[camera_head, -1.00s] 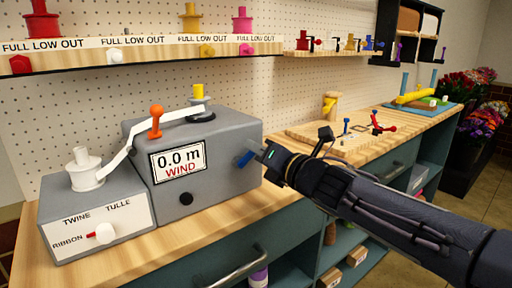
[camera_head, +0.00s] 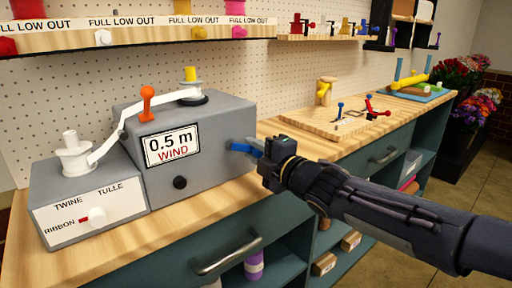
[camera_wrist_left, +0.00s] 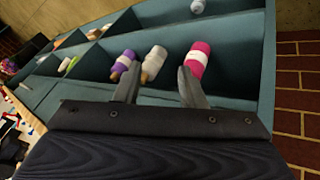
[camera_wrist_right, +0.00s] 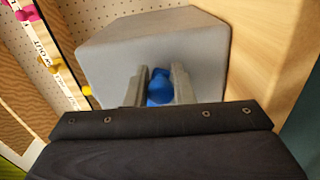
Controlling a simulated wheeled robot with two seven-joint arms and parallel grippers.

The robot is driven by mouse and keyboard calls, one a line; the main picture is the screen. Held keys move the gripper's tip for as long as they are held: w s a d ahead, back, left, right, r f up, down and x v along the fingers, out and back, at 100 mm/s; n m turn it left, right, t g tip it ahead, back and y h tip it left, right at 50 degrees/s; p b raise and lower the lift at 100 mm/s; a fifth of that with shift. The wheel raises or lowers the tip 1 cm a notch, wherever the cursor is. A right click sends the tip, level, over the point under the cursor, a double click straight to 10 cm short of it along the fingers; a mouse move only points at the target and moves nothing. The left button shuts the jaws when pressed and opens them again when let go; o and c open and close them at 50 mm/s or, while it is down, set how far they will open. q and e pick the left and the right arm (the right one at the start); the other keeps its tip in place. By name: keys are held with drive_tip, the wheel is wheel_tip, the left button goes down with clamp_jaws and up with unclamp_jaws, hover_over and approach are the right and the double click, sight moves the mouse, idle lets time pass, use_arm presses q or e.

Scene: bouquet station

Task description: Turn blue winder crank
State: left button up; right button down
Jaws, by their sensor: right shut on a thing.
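The grey winder box (camera_head: 205,135) stands on the bench, and its display (camera_head: 172,146) reads "0.5 m WIND". The blue crank (camera_head: 246,149) sticks out from the box's right side. My right gripper (camera_head: 264,152) is at the crank. In the right wrist view its two fingers stand on either side of the blue crank knob (camera_wrist_right: 160,88), shut on it. White ribbon runs from the white spool (camera_head: 77,155) past the orange lever (camera_head: 147,103) to the spool with the yellow knob (camera_head: 190,86). My left gripper (camera_wrist_left: 158,88) shows only in the left wrist view, fingers apart and empty.
A wooden board (camera_head: 325,122) with small levers lies to the right. A drawer handle (camera_head: 228,254) juts from the bench front. Yarn-like rolls (camera_wrist_left: 199,60) lie on shelves near my left gripper.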

sight(223, 162)
drive_tip(key=m, duration=0.2)
drive_tip(key=f+m+b, duration=0.1)
drive_tip(key=s+a+f+m, duration=0.1)
drive_tip(key=m, duration=0.1)
drive_tip(key=shift+a+f+m, duration=0.1)
drive_tip(key=shift+f+m, duration=0.15)
drive_tip(key=shift+m, duration=0.05)
drive_tip(key=m+b, duration=0.1)
drive_tip(key=a+m, duration=0.1)
drive_tip(key=m, duration=0.1)
drive_tip(key=s+f+m+b, duration=0.1)
drive_tip(key=m, duration=0.1)
drive_tip(key=shift+a+b, duration=0.35)
drive_tip(key=m, duration=0.2)
drive_tip(key=s+a+m+b, duration=0.1)
drive_tip(key=shift+a+r+m, duration=0.1)
drive_tip(key=shift+r+m, duration=0.05)
drive_tip(key=shift+m, duration=0.25)
drive_tip(key=shift+s+a+r+m+b, duration=0.1)
drive_tip(key=shift+s+a+m+b, duration=0.1)
drive_tip(key=shift+m, duration=0.35)
drive_tip(key=shift+s+a+r+m+b, duration=0.1)
drive_tip(key=shift+a+m+b, duration=0.05)
drive_tip(key=shift+m, duration=0.4)
drive_tip(key=shift+s+a+r+m, duration=0.1)
drive_tip(key=shift+a+r+m, duration=0.1)
drive_tip(key=shift+m, duration=0.6)
drive_tip(key=shift+r, duration=0.1)
